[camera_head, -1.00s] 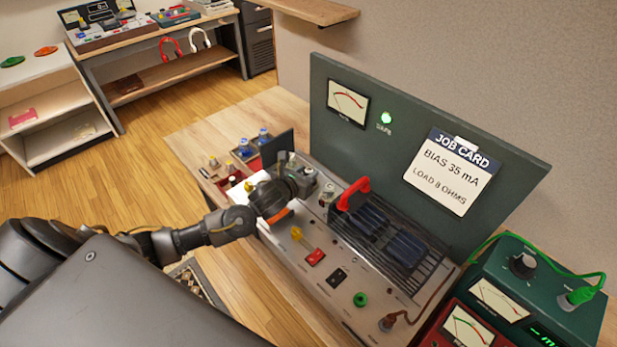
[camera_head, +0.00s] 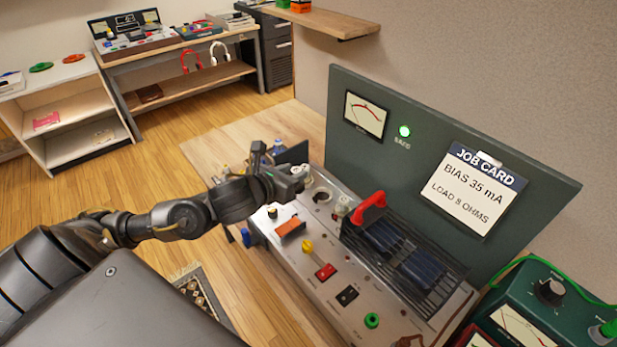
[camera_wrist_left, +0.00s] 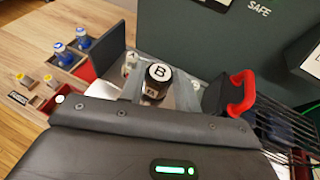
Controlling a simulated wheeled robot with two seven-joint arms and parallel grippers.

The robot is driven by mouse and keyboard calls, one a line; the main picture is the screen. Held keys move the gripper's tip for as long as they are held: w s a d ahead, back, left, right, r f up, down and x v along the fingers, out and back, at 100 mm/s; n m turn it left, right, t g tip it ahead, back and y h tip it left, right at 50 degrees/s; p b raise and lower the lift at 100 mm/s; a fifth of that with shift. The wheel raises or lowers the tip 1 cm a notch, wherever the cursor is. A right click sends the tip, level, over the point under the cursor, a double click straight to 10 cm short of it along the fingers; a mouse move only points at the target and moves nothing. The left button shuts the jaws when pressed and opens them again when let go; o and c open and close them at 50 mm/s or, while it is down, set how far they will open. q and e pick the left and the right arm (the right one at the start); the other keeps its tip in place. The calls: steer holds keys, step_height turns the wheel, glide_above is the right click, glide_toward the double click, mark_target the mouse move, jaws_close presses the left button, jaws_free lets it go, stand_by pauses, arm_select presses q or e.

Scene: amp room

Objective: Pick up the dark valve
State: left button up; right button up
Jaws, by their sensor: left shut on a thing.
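The dark valve (camera_wrist_left: 158,82) has a white cap marked "B" and shows in the middle of the left wrist view, between the fingers of my left gripper (camera_wrist_left: 160,92). In the head view my left gripper (camera_head: 294,180) is shut on it above the far left part of the amplifier (camera_head: 300,243). The valve is mostly hidden by the gripper there. A round dark socket (camera_head: 322,195) in the amplifier top stands empty just right of the gripper. A paler valve (camera_head: 342,206) stands beside that socket. My right gripper is not in view.
A red handle (camera_head: 370,205) and a black grille (camera_head: 400,255) sit right of the socket. The green panel (camera_head: 345,150) with the job card rises behind. A compartmented tray (camera_wrist_left: 60,72) with blue-capped items stands left of the amplifier. A green meter box (camera_head: 530,295) is at right.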

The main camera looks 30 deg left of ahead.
arm_select(q)
steer(key=v, duration=0.2)
steer(key=shift+s+a+r+p, duration=0.15)
steer(key=shift+a+r+p, duration=0.05)
steer(key=shift+r+p, duration=0.15)
steer(key=shift+s+a+r+p, duration=0.1)
steer(key=shift+s+a+p, duration=0.05)
steer(key=shift+s+p, duration=0.4)
steer(key=shift+s+a+r+p, duration=0.2)
steer(key=shift+s+p, duration=0.15)
steer(key=shift+p, duration=0.3)
